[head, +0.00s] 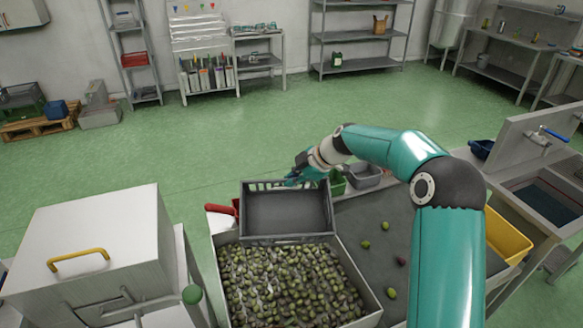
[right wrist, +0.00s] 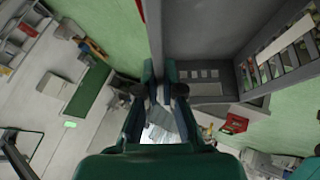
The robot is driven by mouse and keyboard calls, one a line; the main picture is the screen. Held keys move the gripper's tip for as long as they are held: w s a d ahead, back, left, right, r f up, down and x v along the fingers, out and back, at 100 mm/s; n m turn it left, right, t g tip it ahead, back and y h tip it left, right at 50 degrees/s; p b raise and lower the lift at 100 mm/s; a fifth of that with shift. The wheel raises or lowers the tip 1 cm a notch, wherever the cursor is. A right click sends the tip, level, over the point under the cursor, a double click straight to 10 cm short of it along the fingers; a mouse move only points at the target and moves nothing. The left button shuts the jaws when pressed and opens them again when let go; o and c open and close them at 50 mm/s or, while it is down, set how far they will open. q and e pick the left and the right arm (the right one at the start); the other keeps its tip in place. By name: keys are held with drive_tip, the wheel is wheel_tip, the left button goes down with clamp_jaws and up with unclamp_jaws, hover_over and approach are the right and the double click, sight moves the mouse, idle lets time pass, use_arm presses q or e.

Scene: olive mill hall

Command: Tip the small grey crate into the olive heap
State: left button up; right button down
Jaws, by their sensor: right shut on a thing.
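The small grey crate (head: 288,212) is at the far edge of the olive heap (head: 285,285), tilted with its open side toward me. Its inside looks bare. The olive heap fills a light metal bin (head: 366,300). In the right wrist view, the gripper's fingers (right wrist: 163,88) pinch the wall of the crate (right wrist: 205,45). I cannot tell whether the crate touches the bin. My left gripper is not in view.
Several loose olives (head: 391,293) lie on the dark table top (head: 350,222). A green bin (head: 338,186) and a grey tub (head: 365,178) stand right of the crate. A red-handled white scoop (head: 220,209) is at its left. A yellow bin (head: 508,238) is at the right.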

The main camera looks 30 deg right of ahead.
sight(297, 186)
drive_tip(key=f+g, duration=0.1)
drive_tip(key=w+f+g+y, duration=0.1)
drive_tip(key=f, duration=0.1)
drive_tip(key=f+m+g+p, duration=0.1)
drive_tip(key=f, duration=0.1)
drive_tip(key=shift+w+d, duration=0.25)
drive_tip(key=shift+d, duration=0.15)
drive_tip(key=shift+f+m+g+y, duration=0.3)
drive_tip(key=shift+f+g+y, duration=0.2)
drive_tip(key=shift+f, duration=0.1)
drive_tip(key=shift+r, duration=2.7)
